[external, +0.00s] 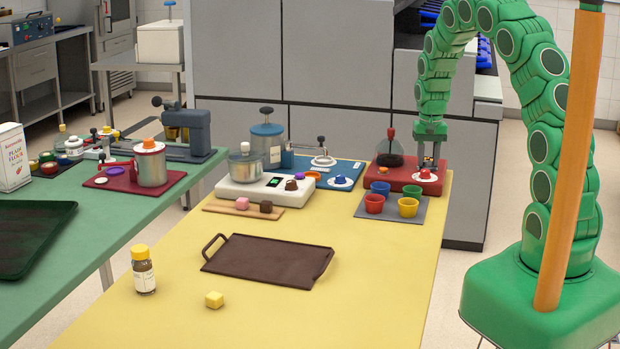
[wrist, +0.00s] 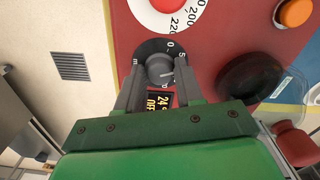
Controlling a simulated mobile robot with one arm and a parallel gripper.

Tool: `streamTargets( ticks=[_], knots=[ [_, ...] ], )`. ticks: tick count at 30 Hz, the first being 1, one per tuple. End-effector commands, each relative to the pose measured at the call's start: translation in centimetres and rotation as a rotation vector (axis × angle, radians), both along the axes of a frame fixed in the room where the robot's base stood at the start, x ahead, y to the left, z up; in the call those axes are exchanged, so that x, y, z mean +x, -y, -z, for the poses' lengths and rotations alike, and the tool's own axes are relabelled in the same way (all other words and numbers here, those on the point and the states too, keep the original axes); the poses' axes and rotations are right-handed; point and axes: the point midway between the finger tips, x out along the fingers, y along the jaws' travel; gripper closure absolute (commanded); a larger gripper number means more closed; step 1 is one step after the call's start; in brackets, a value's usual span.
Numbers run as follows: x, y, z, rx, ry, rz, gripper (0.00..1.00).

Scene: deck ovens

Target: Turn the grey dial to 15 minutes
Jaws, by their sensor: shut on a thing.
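The grey dial (wrist: 159,67) sits on a black round scale on a red panel (wrist: 205,60) in the wrist view. My gripper (wrist: 160,78) is shut on it, one finger on each side. The scale's 0 and 5 show at the upper right of the dial; much of the rest is hidden by the fingers. A light pointer mark on the dial is too small to read surely. In the external view my gripper (external: 429,161) reaches down from above to the back right of the red unit (external: 400,180); the grey dial cannot be made out there.
A red knob on a white scale (wrist: 170,22) and an amber display (wrist: 158,100) are near the dial. A dark domed vessel (wrist: 247,78) and an orange button (wrist: 294,12) stand beside it. Coloured cups (external: 375,203) stand in front of the unit.

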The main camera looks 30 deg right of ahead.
Motion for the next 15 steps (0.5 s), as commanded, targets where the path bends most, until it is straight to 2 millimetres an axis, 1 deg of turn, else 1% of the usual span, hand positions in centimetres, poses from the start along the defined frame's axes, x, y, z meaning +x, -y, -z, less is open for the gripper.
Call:
streamTargets(
  ticks=[15],
  knots=[
    [-0.05, 0.01, 0.00, 0.000, -0.001, 0.490, 0.94]
  ],
)
